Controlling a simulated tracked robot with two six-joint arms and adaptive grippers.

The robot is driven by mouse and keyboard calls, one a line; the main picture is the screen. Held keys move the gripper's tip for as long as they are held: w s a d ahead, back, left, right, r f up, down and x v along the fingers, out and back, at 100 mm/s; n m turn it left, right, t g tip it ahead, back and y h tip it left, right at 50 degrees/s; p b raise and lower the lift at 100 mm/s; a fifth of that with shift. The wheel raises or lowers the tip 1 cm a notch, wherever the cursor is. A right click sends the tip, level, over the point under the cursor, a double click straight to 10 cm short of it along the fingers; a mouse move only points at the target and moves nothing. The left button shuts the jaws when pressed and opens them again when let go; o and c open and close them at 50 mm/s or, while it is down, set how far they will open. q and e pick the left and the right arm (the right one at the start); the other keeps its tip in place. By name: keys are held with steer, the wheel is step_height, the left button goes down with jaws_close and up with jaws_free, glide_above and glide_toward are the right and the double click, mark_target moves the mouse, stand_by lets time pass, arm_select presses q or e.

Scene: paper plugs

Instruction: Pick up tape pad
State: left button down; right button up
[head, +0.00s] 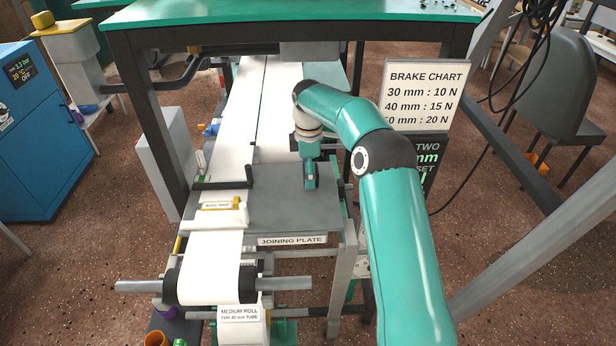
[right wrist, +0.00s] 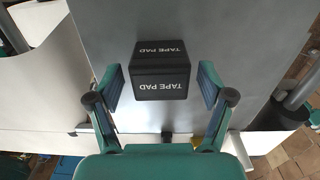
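The tape pad (right wrist: 161,82) is a dark block with "TAPE PAD" in white on its two visible faces. In the right wrist view it sits on the grey joining plate (head: 265,212). My right gripper (right wrist: 160,86) is open, with one finger on each side of the pad and a gap at both sides. In the head view my right gripper (head: 311,184) points down over the right part of the plate, and I cannot make out the pad there. My left gripper is in neither view.
A white paper web (head: 212,270) runs over a roller (head: 285,284) left of the plate. A dark bar with an upright end (head: 250,174) stands at the plate's left edge. A brake chart sign (head: 428,85) stands behind my right arm. A green-topped bench (head: 290,12) spans the back.

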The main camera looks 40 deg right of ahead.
steer(key=c, duration=1.1)
steer(key=shift+c, duration=0.2)
steer(key=shift+w+r, duration=0.1)
steer(key=shift+r, duration=1.6)
steer(key=shift+s+a+b, duration=0.2)
steer(key=shift+s+b, duration=0.05)
steer(key=shift+b, duration=0.3)
steer(key=s+a+b, duration=0.2)
steer(key=s, duration=0.1)
steer(key=s+a+b, duration=0.2)
steer(key=s+a, duration=0.1)
steer(key=shift+f, duration=0.15)
steer(key=s+a+b, duration=0.2)
steer(key=s+a, duration=0.4)
steer(key=s, duration=0.1)
steer(key=shift+s+r+b, duration=0.2)
steer(key=shift+b, duration=0.1)
steer(key=shift+a, duration=0.1)
